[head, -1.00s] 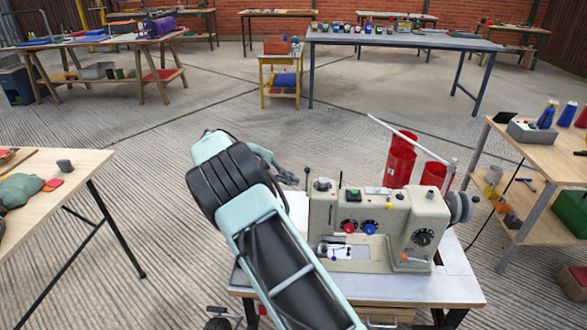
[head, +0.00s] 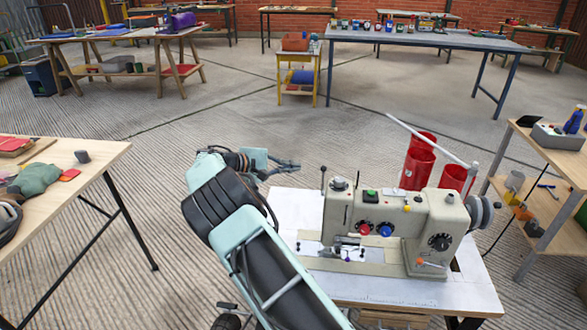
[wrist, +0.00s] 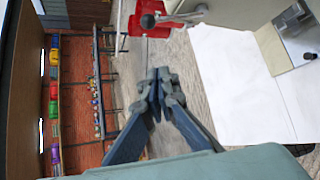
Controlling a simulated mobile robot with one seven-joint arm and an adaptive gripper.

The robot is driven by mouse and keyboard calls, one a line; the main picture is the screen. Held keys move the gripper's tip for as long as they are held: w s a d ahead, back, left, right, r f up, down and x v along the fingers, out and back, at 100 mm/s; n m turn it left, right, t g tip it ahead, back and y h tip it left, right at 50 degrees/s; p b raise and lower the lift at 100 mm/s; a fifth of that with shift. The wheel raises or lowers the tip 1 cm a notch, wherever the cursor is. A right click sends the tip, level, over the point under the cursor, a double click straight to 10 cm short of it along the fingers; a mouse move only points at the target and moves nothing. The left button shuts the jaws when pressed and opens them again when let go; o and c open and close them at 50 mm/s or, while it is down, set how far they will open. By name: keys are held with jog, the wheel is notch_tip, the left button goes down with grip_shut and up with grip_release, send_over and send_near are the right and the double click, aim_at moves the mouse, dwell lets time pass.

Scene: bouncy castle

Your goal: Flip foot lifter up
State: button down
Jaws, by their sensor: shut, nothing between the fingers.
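The cream sewing machine (head: 400,225) stands on a small table at the right of centre in the head view, with red, green and blue knobs. A thin upright lever with a dark ball tip (head: 323,180) rises at its left end; I cannot tell for sure whether it is the foot lifter. A dark ball knob on a metal stem (wrist: 148,20) also shows at the top of the wrist view. My gripper (head: 292,165) is beyond and left of the machine, apart from it. In the wrist view my gripper (wrist: 158,85) is shut and empty.
The machine's pale tabletop (head: 385,290) has bare room at front and left. Red cones (head: 418,165) stand behind the machine under a slanted white rod (head: 425,138). A wooden table (head: 60,175) is at left, another (head: 545,190) at right. Open floor lies behind.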

aim_at(323, 180)
jog(key=b+x, duration=0.1)
jog(key=x, duration=0.6)
jog(key=shift+s+d+r+b, duration=0.25)
jog(key=shift+s+d+r, duration=0.15)
jog(key=shift+s, duration=0.4)
jog(key=shift+s+d+r+b, duration=0.25)
jog(key=shift+s+r, duration=0.25)
jog(key=shift+s, duration=0.35)
